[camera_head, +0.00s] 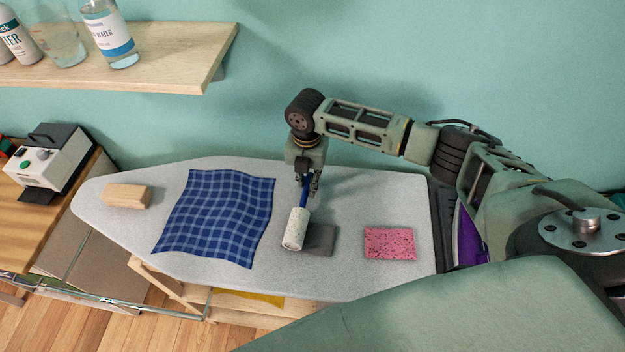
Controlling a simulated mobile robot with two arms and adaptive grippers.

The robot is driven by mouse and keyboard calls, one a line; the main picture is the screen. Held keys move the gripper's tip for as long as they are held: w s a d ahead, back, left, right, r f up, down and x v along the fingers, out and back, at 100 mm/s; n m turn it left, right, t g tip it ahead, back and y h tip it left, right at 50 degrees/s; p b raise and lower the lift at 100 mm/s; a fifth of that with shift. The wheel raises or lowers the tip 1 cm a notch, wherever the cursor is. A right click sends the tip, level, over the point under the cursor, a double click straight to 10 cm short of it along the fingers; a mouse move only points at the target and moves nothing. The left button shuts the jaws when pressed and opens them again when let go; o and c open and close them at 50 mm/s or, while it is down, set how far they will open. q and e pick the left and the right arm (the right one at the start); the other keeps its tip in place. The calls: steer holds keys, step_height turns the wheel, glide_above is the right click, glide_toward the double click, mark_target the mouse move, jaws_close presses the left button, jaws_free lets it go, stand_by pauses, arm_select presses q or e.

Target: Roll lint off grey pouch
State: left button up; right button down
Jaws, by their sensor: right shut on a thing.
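A small grey pouch (321,239) lies flat on the pale grey ironing board (345,278), right of a blue checked cloth. A lint roller (295,229) with a white speckled head and a blue handle stands over the pouch's left edge, tilted. Its head hides part of the pouch; I cannot tell if it touches it. My right gripper (309,187) is shut on the roller's blue handle, above and behind the pouch. My left gripper is not in view.
The blue checked cloth (217,215) and a wooden block (127,196) lie on the board's left side. A pink speckled sponge (390,243) lies right of the pouch. A wooden shelf (170,66) with bottles hangs at upper left.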

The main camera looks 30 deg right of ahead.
steer(key=shift+w+a+b, duration=0.45)
steer(key=shift+w+a, duration=0.55)
steer(key=shift+a, duration=0.15)
steer(key=shift+r, duration=0.15)
step_height(320, 180, up, 6)
steer(key=p, duration=0.5)
steer(key=shift+s+p, duration=0.1)
steer(key=shift+p, duration=0.3)
steer(key=s+a+r+m+b, duration=0.1)
steer(key=s+m+b, duration=0.6)
steer(key=m, duration=0.7)
steer(key=s+a+r+m+b, duration=0.1)
steer(key=s+r+m+b, duration=0.3)
steer(key=s+m+b, duration=0.3)
steer(key=shift+s+a+r+m, duration=0.25)
steer(key=shift+s+m, duration=1.8)
steer(key=shift+m, duration=1.55)
